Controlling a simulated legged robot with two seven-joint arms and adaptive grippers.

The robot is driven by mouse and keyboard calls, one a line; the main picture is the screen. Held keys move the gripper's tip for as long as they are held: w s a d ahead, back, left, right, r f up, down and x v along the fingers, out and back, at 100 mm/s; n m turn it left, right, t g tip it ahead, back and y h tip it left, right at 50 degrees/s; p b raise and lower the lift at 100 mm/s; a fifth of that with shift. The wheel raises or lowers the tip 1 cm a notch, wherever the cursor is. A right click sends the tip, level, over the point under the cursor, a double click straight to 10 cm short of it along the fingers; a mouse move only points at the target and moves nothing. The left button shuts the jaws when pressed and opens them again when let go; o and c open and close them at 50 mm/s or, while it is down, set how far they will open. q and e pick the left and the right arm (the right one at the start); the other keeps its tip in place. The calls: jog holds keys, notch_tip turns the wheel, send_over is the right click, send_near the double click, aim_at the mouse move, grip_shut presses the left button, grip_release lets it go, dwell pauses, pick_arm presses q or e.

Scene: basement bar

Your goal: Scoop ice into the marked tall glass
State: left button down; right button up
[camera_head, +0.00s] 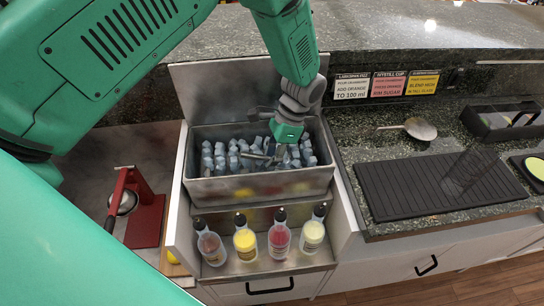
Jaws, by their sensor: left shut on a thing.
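My left gripper (272,152) reaches down into the metal ice bin (262,186) at the centre. It is shut on what looks like the ice scoop, which is mostly hidden by the gripper and the ice. Grey-blue ice pieces (222,158) fill the bin on both sides of the gripper. A clear tall glass (466,168) stands on the black ribbed mat (405,192) on the right counter; it is faint, and no mark on it can be made out. My right gripper is not in view.
Several bottles, one with yellow contents (245,243), stand in a rack before the bin. A red press (146,212) is at left. A metal spoon-like tool (420,128), a black caddy (500,122) and recipe signs (387,85) are at right. The mat's left part is clear.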

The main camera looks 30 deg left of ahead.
aim_at(267, 160)
pick_arm(q)
jog(key=shift+r, duration=0.1)
jog(key=shift+t+h, duration=0.5)
jog(key=shift+h, duration=0.2)
notch_tip(267, 160, up, 6)
jog(key=p, duration=0.6)
notch_tip(267, 160, up, 4)
jog(key=t+h+p, duration=0.1)
jog(key=p, duration=0.2)
jog(key=shift+p, duration=0.4)
